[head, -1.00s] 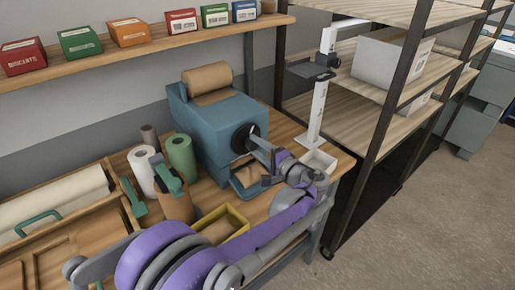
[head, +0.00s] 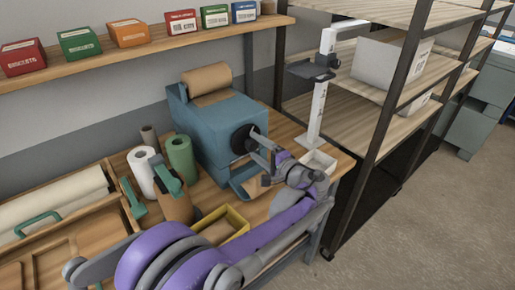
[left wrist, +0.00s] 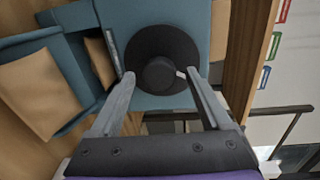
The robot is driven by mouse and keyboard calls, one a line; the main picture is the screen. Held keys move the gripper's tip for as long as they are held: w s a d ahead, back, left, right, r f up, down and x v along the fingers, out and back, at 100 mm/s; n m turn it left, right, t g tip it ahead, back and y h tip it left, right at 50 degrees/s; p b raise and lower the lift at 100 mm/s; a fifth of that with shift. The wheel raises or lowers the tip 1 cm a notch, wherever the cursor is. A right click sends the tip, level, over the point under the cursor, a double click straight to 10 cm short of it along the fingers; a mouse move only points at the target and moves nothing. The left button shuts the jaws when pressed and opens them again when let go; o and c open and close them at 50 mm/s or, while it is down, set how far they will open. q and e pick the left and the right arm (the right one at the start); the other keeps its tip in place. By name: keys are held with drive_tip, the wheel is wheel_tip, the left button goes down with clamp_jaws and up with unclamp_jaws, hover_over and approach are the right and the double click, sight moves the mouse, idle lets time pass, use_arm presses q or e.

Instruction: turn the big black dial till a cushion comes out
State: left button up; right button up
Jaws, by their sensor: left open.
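The big black dial (head: 239,139) is on the front of a blue machine (head: 212,125). In the left wrist view the dial (left wrist: 160,45) is a wide black disc with a round hub facing me. My left gripper (head: 254,143) is at the dial, its fingers open on either side of the hub. In the left wrist view its fingertips (left wrist: 159,76) look very close to the hub; I cannot tell whether they touch. Brown paper (left wrist: 99,62) shows at the machine's mouth, beside the blue-rimmed tray (left wrist: 80,75). My right gripper is not in view.
A kraft roll (head: 207,78) lies on the machine. A green roll (head: 180,157), a white roll (head: 141,170) and a yellow-rimmed box (head: 236,218) stand nearby. A white post (head: 318,112) and small white tray (head: 319,161) are to the right.

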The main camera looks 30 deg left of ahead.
use_arm(q)
drive_tip(key=v, duration=1.1)
drive_tip(key=shift+b, duration=0.45)
drive_tip(key=shift+a, duration=0.15)
